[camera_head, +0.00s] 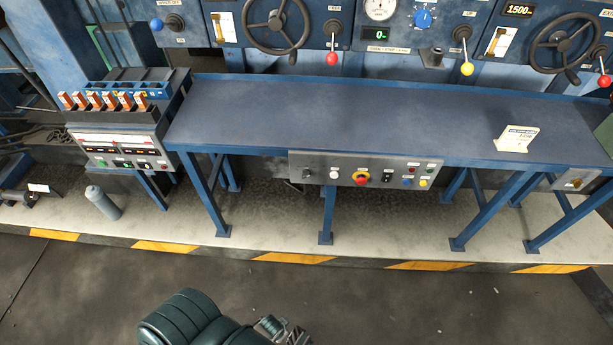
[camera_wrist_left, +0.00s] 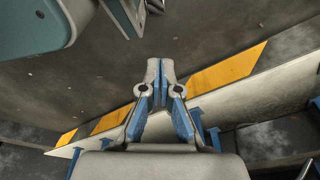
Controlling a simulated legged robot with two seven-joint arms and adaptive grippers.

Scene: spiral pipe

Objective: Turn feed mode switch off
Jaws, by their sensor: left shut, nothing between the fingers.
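I cannot tell from the small labels which control is the feed mode switch. A small grey box (camera_head: 575,180) with a knob hangs at the bench's right end. My left gripper (camera_wrist_left: 161,70) is shut and empty in the left wrist view, with floor and the striped platform edge behind it. It touches no control. My right gripper is not in view.
The long blue bench (camera_head: 350,105) bears a white sign (camera_head: 517,138). Behind it are handwheels (camera_head: 278,22) and red and yellow ball levers (camera_head: 467,68). A switch console (camera_head: 120,148) stands at left, near a grey cylinder (camera_head: 103,202). Open floor (camera_head: 430,300) lies in front.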

